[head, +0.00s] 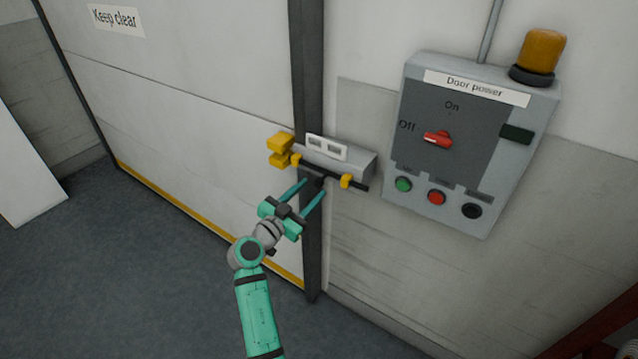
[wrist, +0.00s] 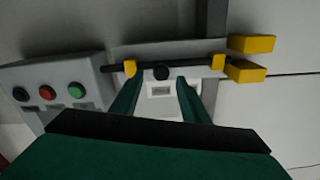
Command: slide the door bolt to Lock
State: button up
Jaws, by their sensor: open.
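The door bolt is a dark rod (head: 335,175) in two yellow guides on a grey plate (head: 358,163) beside the door edge. In the wrist view the rod (wrist: 190,65) runs sideways, with a round black knob (wrist: 161,73) near its middle. Its door-side end is at the guide nearest the yellow keeper blocks (head: 281,149); no rod shows between the blocks. Its other end sticks out past the far guide. My gripper (head: 314,184) is open, its two teal fingers on either side of the knob. Contact with the knob cannot be told.
A grey Door power box (head: 450,145) with a red switch, several buttons and an orange lamp (head: 540,55) is right of the bolt. A dark door post (head: 312,240) runs below the bolt. A small white two-window plate (head: 327,146) sits on the bolt plate.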

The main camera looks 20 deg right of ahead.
aim_at(317, 184)
jog(key=shift+x, duration=2.6)
jog(key=shift+c, duration=0.7)
